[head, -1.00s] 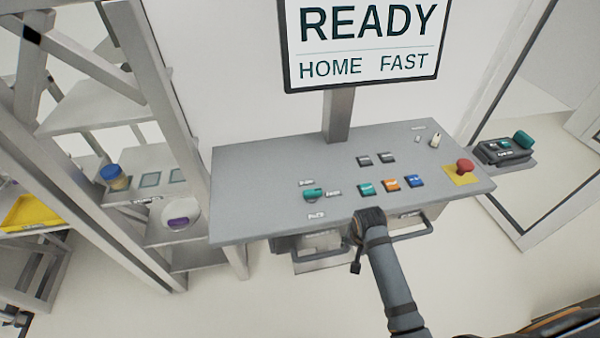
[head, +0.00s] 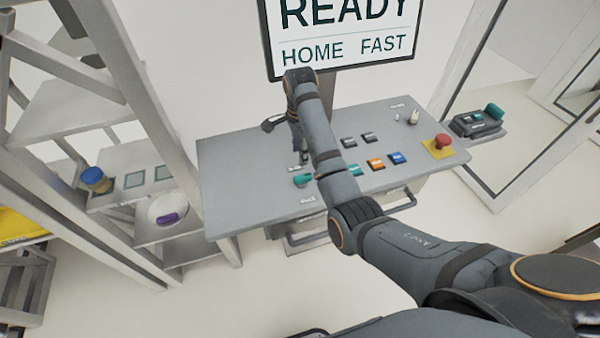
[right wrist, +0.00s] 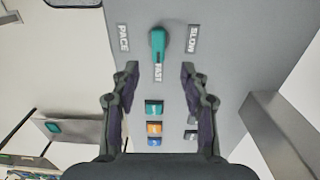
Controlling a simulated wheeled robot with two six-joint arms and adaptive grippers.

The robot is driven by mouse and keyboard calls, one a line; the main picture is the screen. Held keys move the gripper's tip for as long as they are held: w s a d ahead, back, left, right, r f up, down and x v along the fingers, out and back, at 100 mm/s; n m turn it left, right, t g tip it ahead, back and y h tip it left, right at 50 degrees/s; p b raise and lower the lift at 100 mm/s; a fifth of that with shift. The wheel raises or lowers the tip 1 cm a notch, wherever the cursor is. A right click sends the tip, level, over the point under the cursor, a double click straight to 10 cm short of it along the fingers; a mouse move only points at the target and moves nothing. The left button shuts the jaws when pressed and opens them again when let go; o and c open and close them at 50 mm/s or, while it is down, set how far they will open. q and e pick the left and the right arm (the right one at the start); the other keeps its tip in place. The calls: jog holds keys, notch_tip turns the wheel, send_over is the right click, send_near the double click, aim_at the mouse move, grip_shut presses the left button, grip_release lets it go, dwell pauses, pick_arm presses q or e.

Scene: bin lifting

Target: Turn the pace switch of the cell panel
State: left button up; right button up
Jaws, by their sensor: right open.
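The pace switch (head: 302,181) is a teal knob on the grey cell panel (head: 235,165), left of the coloured buttons. In the right wrist view the pace switch (right wrist: 158,43) has its handle pointing at the FAST label, with SLOW to the right and PACE to the left. My right gripper (head: 303,160) points down over the panel, just behind the switch in the head view. In the right wrist view my right gripper (right wrist: 159,72) is open and empty, its fingers apart with the switch ahead between them. My left gripper is out of view.
The screen (head: 345,45) above reads READY, HOME, FAST. Teal, orange (head: 376,164) and blue (head: 397,158) buttons sit right of the switch, with a red stop knob (head: 442,141) on yellow farther right. A shelf rack (head: 95,110) stands left.

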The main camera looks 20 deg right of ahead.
aim_at(302, 176)
jog(key=f+b, duration=0.8)
jog(key=f, duration=0.1)
jog(key=shift+s+d+b, duration=0.1)
jog(key=shift+d+b, duration=0.1)
jog(key=shift+b, duration=0.2)
jog(key=shift+f+p, duration=0.2)
jog(key=shift+p, duration=0.15)
jog(key=shift+f, duration=0.5)
grip_shut()
